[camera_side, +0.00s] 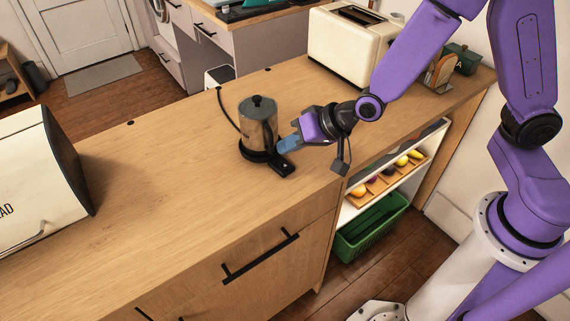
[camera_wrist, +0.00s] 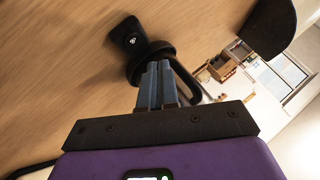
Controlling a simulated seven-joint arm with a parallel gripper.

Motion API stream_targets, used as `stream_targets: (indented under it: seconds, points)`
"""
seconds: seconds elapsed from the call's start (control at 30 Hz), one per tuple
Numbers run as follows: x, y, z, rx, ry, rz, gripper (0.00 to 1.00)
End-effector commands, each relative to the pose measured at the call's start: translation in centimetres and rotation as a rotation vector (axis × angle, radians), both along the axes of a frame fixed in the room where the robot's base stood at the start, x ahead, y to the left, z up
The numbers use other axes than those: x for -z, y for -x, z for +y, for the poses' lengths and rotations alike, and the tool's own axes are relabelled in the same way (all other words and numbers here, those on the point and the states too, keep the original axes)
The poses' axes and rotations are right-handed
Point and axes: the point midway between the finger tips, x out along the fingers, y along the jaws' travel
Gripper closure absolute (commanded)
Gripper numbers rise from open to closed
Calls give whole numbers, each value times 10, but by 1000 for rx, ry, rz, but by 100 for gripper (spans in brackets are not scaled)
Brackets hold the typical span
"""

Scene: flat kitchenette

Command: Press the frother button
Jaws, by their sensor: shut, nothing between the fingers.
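The frother (camera_side: 258,128) is a metal jug with a black lid, standing upright on a black base on the wooden counter. The base has a flat black tab (camera_side: 284,168) at its front right. In the wrist view the tab (camera_wrist: 124,32) carries a small pale button mark (camera_wrist: 133,40). My gripper (camera_side: 281,146) is shut and empty, with its blue-grey fingertips beside the jug's right side, above and just behind the tab. In the wrist view the fingertips (camera_wrist: 159,66) overlap the round base; I cannot tell whether they touch. Much of the jug is hidden there.
A cream bread bin (camera_side: 35,180) stands at the left of the counter (camera_side: 150,190), and a cream toaster (camera_side: 345,45) at the back right. A black cord (camera_side: 226,108) runs behind the frother. The counter left of the frother is clear. Open shelves (camera_side: 385,185) lie below right.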

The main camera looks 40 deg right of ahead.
Motion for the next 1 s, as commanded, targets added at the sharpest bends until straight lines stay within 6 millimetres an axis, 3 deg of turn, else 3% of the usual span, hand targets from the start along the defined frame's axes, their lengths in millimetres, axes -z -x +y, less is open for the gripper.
stream_targets:
  seconds: [0.3,1.0]
  points:
    - [21,0,0,0,1,1,100]
    - [22,0,0,-1,-1,1,100]
